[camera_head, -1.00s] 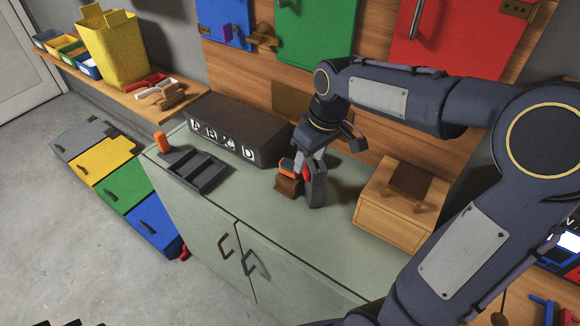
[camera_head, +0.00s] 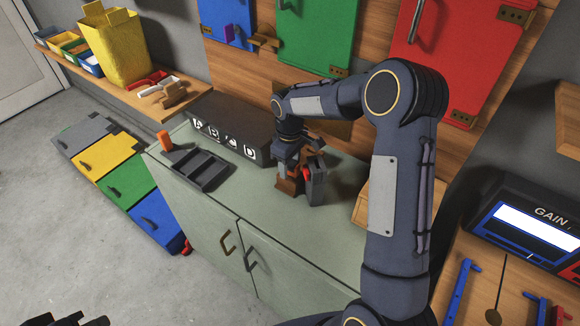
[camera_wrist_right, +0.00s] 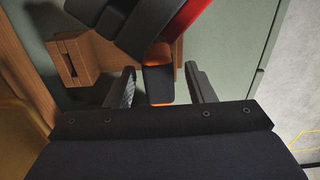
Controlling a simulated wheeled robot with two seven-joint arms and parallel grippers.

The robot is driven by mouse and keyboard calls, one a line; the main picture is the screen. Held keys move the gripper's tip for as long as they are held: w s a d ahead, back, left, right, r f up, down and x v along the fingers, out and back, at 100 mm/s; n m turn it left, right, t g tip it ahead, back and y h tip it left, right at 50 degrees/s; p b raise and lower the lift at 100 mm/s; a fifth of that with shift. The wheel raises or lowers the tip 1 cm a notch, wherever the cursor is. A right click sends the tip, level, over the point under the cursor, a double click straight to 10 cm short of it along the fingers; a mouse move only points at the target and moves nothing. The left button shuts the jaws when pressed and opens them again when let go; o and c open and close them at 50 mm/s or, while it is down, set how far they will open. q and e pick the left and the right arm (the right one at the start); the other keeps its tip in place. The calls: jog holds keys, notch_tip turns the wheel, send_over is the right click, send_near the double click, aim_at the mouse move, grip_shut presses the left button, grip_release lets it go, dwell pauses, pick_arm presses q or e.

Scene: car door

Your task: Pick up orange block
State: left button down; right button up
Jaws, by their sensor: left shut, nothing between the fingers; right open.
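An upright orange block (camera_head: 164,141) stands at the left end of the dark tray on the green cabinet top. My right gripper (camera_head: 292,178) is well to its right, pointing down over a brown block and a dark tool with red parts (camera_head: 316,183). In the right wrist view the gripper (camera_wrist_right: 160,74) is open, and an orange-and-black piece (camera_wrist_right: 158,84) shows between its fingers. I cannot tell whether the fingers touch that piece. Only dark tips of my left gripper (camera_head: 82,320) show at the bottom left edge; it is shut and empty.
The dark tray (camera_head: 205,170) and a black box lettered A B C D (camera_head: 232,128) are left of my right gripper. A wooden box (camera_head: 364,207) is partly hidden behind my arm.

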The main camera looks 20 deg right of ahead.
jog(key=shift+f, duration=0.85)
grip_shut()
jog(key=shift+r, duration=0.15)
